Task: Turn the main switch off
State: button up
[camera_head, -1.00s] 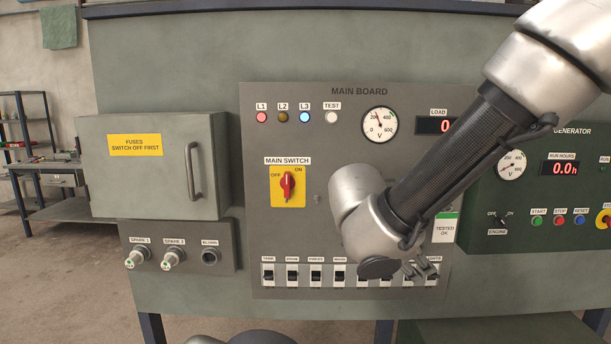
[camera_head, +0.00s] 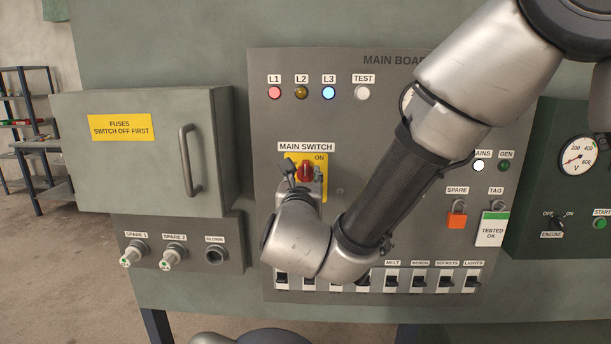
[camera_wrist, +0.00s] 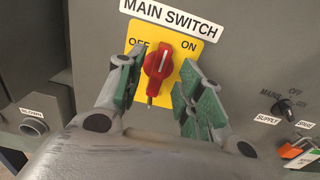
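The main switch is a red rotary handle (camera_head: 306,170) on a yellow plate (camera_head: 322,192) marked OFF at left and ON at right. In the wrist view the handle (camera_wrist: 157,66) stands roughly in line with the plate's upright, its top between the OFF and ON words. My gripper (camera_head: 303,178) is in front of the switch. In the wrist view my gripper (camera_wrist: 158,78) is open, with one finger on each side of the handle. Gaps show between the fingers and the handle; I cannot tell how deep they reach. In the head view a finger hides the OFF word.
A fuse box (camera_head: 140,165) with a handle stands out left of the switch. Lamps (camera_head: 301,92) sit above, breakers (camera_head: 419,281) below. A padlock (camera_head: 457,217) and tag (camera_head: 493,229) hang at right. In the wrist view a black selector knob (camera_wrist: 284,107) is at right.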

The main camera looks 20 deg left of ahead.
aim_at(305, 176)
jog(key=shift+x, duration=1.5)
grip_shut()
